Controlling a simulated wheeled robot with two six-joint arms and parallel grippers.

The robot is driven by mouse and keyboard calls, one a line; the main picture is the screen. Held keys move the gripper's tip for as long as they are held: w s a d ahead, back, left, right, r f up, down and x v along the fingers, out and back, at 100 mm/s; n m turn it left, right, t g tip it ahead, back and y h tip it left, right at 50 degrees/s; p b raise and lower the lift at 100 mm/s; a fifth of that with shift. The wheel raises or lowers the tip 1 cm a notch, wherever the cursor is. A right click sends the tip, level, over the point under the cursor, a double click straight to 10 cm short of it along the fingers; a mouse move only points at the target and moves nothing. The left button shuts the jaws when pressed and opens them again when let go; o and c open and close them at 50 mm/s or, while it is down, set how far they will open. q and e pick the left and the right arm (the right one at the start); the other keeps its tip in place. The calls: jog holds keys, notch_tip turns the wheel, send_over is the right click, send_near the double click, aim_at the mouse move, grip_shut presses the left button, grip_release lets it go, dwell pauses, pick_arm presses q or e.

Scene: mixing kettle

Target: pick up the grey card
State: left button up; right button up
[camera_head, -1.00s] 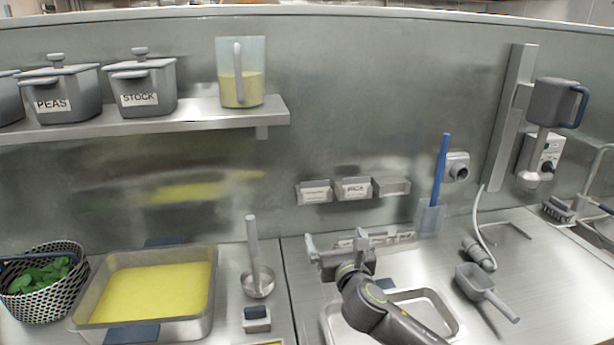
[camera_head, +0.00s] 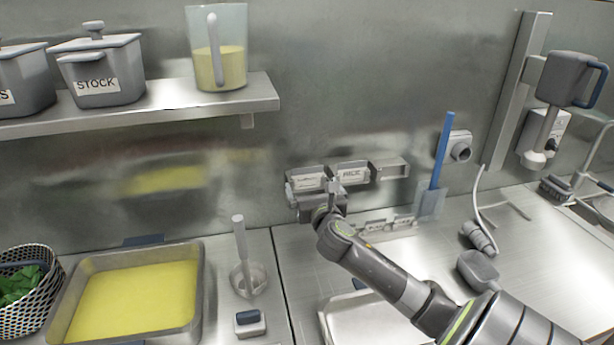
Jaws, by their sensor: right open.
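Small wall holders hang on the back panel. The left holder's pale card (camera_head: 307,181) has print too small to read, and the middle holder's card (camera_head: 352,174) seems to read "RICE". I cannot tell for sure which is the grey card. My right gripper (camera_head: 314,190) is open at the left holder, its fingers spread in front of that holder's lower part and partly hiding it. I cannot tell whether it touches the card. My left gripper is not in view.
The right holder (camera_head: 390,168) looks empty. A blue-handled spatula (camera_head: 440,160) stands right of the holders. A metal tray (camera_head: 345,322) lies under my right arm. A shelf (camera_head: 180,108) juts out above.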

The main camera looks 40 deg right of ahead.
aim_at(307, 173)
jog(key=x, duration=0.3)
jog(key=shift+w+d+r, duration=0.1)
jog(key=shift+w+r, duration=0.05)
jog(key=shift+w, duration=0.1)
jog(key=shift+w+d, duration=0.25)
jog(key=shift+w, duration=0.15)
jog(key=shift+w+d+p, duration=0.25)
jog(key=shift+w+p, duration=0.1)
jog(key=shift+p, duration=0.1)
jog(key=x, duration=0.3)
jog(key=shift+s+d+p, duration=0.1)
jog(key=shift+d+p, duration=0.05)
jog(key=shift+p, duration=0.15)
jog(key=shift+w+d+f, duration=0.2)
jog(key=shift+w+d, duration=0.15)
jog(key=shift+w, duration=0.3)
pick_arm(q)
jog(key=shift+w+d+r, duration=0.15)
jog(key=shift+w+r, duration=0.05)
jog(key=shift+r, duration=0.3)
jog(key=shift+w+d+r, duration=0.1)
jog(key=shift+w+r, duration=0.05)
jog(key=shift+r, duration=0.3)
pick_arm(e)
jog(key=shift+c, duration=0.3)
jog(key=c, duration=0.8)
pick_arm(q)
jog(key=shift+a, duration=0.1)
